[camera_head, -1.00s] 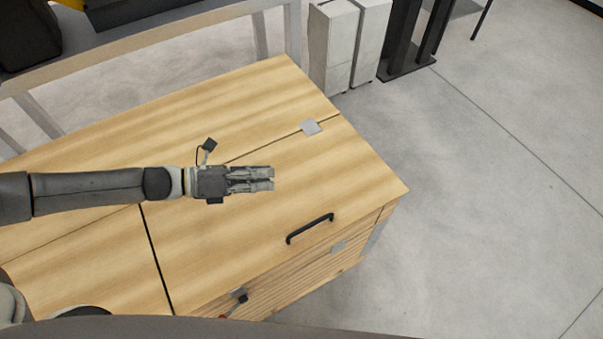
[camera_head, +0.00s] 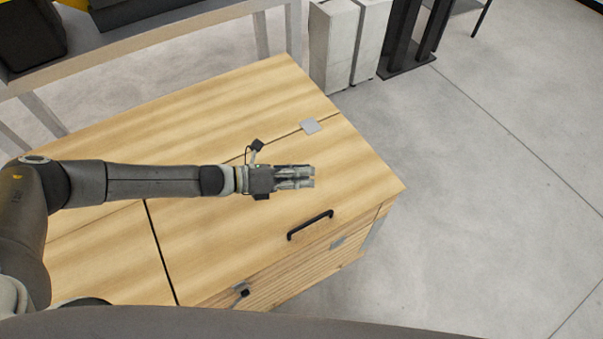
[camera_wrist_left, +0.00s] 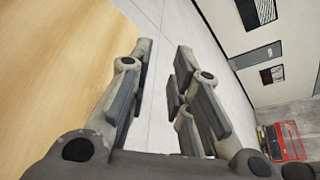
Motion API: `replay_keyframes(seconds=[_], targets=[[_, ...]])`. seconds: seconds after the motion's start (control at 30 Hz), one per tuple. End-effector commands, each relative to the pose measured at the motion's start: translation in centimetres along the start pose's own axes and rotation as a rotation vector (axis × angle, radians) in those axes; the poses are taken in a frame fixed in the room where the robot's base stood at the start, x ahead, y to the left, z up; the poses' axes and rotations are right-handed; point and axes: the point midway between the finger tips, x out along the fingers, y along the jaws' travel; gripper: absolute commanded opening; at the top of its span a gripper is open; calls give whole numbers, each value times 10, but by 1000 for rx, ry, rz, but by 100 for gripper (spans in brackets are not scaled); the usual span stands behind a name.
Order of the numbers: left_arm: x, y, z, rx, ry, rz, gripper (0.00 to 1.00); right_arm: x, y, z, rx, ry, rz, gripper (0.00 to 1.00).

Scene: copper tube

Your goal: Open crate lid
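The wooden crate's lid (camera_head: 255,215) is shut and lies flat. A black bar handle (camera_head: 310,225) is fixed near its front edge. My right gripper is not in view.
Grey latch plates (camera_head: 238,290) are on the crate's slatted front. A grey-white cabinet (camera_head: 333,45) stands behind the crate. A bench (camera_head: 180,28) with black cases runs along the back left. The concrete floor (camera_head: 480,170) to the right is clear.

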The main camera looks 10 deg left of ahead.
Motion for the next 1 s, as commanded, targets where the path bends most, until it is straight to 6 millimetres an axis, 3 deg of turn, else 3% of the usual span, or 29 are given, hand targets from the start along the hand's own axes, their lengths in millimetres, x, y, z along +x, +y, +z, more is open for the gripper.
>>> replay_keyframes(seconds=[0.07,0.2,0.23,0.57,0.73,1.0], targets=[[0,0,0,0,0,0,18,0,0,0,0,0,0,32],[0,0,0,0,0,0,0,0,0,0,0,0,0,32],[0,0,0,0,0,0,0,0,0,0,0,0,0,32],[0,0,0,0,0,0,0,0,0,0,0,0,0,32],[0,0,0,0,0,-1,19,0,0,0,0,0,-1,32],[-1,0,0,0,0,0,19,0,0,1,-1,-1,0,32]])
